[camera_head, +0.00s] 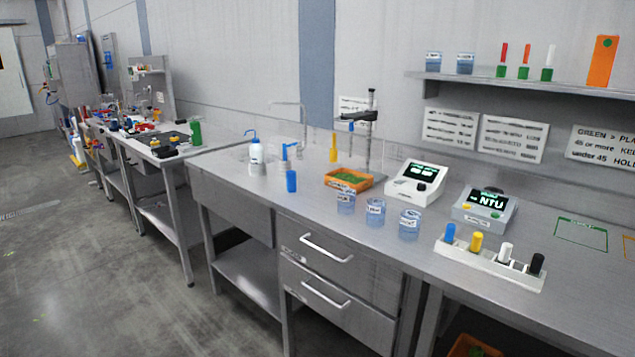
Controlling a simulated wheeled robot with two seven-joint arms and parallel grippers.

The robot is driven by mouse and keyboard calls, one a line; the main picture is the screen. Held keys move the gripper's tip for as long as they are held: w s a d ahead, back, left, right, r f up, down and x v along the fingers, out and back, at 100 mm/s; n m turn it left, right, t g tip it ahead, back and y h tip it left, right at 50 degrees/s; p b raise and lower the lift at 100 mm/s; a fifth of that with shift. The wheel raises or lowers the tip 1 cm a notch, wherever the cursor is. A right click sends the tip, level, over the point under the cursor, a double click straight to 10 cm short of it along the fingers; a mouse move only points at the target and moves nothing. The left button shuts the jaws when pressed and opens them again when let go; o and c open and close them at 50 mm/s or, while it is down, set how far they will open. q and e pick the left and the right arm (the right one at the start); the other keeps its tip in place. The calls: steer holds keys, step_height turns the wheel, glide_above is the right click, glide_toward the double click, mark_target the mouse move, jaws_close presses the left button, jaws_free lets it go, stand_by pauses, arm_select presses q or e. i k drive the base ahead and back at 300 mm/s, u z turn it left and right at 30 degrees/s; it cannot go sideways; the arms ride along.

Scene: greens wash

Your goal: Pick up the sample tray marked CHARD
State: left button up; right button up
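An orange tray (334,183) filled with green leaves sits on the metal bench near the middle of the head view, at the foot of a stand. A second orange container (458,343) with some green in it shows partly at the bottom edge, below the bench top; the frame cuts it off. I cannot read the word CHARD on either one. Neither of my grippers is in view.
Several clear labelled cups (375,212) stand in front of the tray. A stand (371,135) rises behind it. A white meter (417,184), an NTU meter (485,209) and a white rack (488,264) with coloured caps are to its right. Bottles (256,155) stand left.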

mark_target(341, 177)
steer(key=u, duration=0.95)
steer(key=i, duration=2.65)
steer(key=z, duration=0.85)
